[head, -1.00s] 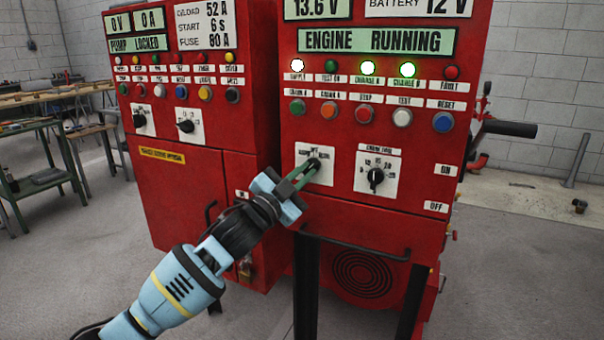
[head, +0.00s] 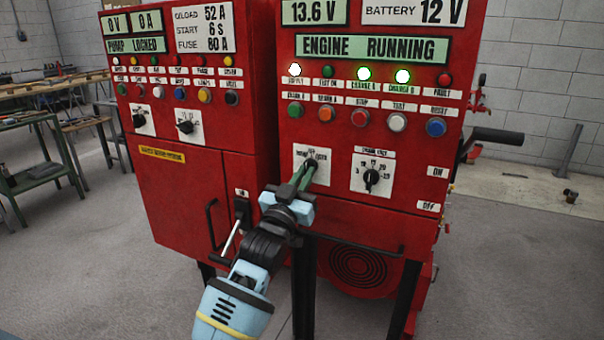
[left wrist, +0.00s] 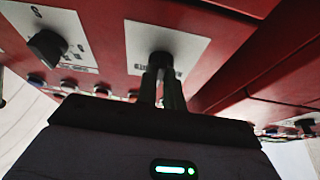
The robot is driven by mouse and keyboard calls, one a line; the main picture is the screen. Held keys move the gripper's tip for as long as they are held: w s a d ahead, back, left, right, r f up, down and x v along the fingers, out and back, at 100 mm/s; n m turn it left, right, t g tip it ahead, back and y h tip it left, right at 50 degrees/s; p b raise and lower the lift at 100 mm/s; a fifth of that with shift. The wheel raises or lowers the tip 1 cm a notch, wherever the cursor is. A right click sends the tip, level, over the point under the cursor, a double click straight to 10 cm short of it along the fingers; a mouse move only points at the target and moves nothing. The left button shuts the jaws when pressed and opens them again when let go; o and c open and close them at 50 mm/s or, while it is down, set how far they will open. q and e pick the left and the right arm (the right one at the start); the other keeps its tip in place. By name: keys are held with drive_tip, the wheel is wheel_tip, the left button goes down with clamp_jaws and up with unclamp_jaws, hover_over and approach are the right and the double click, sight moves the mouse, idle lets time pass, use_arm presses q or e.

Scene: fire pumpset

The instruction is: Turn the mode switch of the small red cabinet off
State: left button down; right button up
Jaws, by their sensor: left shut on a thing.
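The red cabinet (head: 350,220) with the "ENGINE RUNNING" display stands in the middle of the head view. Its mode switch (head: 312,165) is a black knob on a white plate, left of a second knob. My left gripper (head: 304,178) comes from below, its greenish fingers shut on the mode switch. In the left wrist view, the fingers (left wrist: 162,86) meet the black knob (left wrist: 160,60) on its white plate. The fingers partly hide the knob and its labels, so I cannot read its setting. My right gripper is not in view.
A second black knob (head: 371,178) sits close right of the switch. Lamps and push buttons (head: 360,117) run above. A black handle bar (head: 350,244) crosses below my gripper. Another red cabinet (head: 190,180) stands at the left. Workbenches (head: 40,150) are far left.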

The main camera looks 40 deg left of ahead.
use_arm(q)
drive_tip(key=shift+r, duration=0.1)
idle(0.4)
drive_tip(key=c, duration=1.5)
unclamp_jaws()
drive_tip(key=shift+v, duration=3.95)
drive_tip(key=shift+d, duration=0.1)
